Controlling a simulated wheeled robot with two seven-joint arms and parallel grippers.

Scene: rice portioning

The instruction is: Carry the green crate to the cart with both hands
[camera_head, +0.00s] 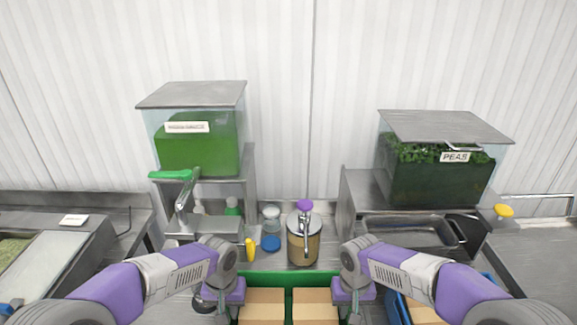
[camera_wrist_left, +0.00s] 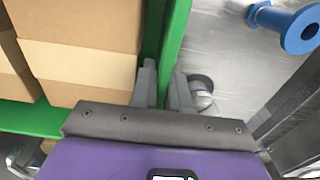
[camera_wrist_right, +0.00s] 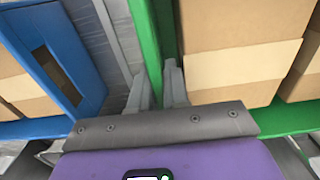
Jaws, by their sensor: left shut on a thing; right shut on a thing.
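The green crate (camera_head: 290,279) is at the bottom middle of the head view, with cardboard boxes (camera_head: 262,303) inside. My left gripper (camera_wrist_left: 162,82) is shut on the crate's green side wall (camera_wrist_left: 178,30), one finger on each side of it. My right gripper (camera_wrist_right: 160,82) is shut on the opposite green wall (camera_wrist_right: 145,32) in the same way. In the head view the left gripper (camera_head: 232,300) and right gripper (camera_head: 352,298) are at the crate's two sides. The crate's near part is cut off by the frame. I cannot see the cart for certain.
A blue crate (camera_wrist_right: 82,45) with boxes stands close beside the right gripper. A steel counter behind holds a jar with a pump (camera_head: 303,240), a yellow bottle (camera_head: 251,250) and a blue lid (camera_head: 270,243). Green sauce (camera_head: 200,145) and peas (camera_head: 440,175) dispensers stand at the back.

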